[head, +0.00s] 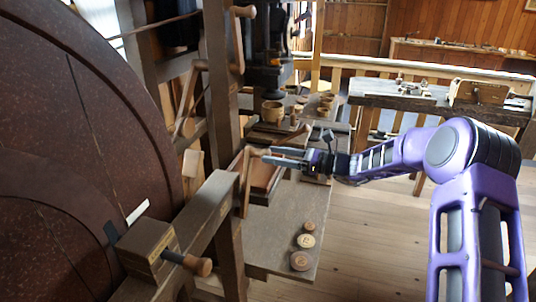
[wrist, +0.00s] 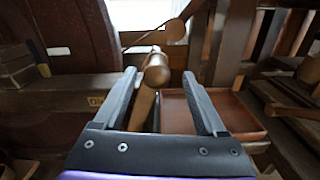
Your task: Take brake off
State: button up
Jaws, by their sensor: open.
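A wooden lever (head: 247,185) with a rounded knob stands at the beam by the large brown wheel (head: 80,130). In the wrist view the lever (wrist: 142,108) leans, its knob (wrist: 156,70) between my fingertips. My gripper (head: 268,156) is open, with one finger on each side of the knob; I cannot tell whether either touches it. The wrist view also shows the gripper (wrist: 159,73). Partly hidden yellow lettering (wrist: 96,101), seemingly "ON", is on the beam left of the lever. A wooden block (head: 147,247) with a handle sits beside the wheel.
A wooden post (head: 222,90) rises just left of the lever. Another ball-ended handle (wrist: 175,30) is beyond the knob. A reddish-brown tray (wrist: 210,112) lies right of the lever. The bench (head: 285,225) holds several round wooden pieces; open floor lies to its right.

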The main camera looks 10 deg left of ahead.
jog(key=s+d, duration=0.1)
jog(key=d, duration=1.3)
jog(key=shift+d, duration=0.4)
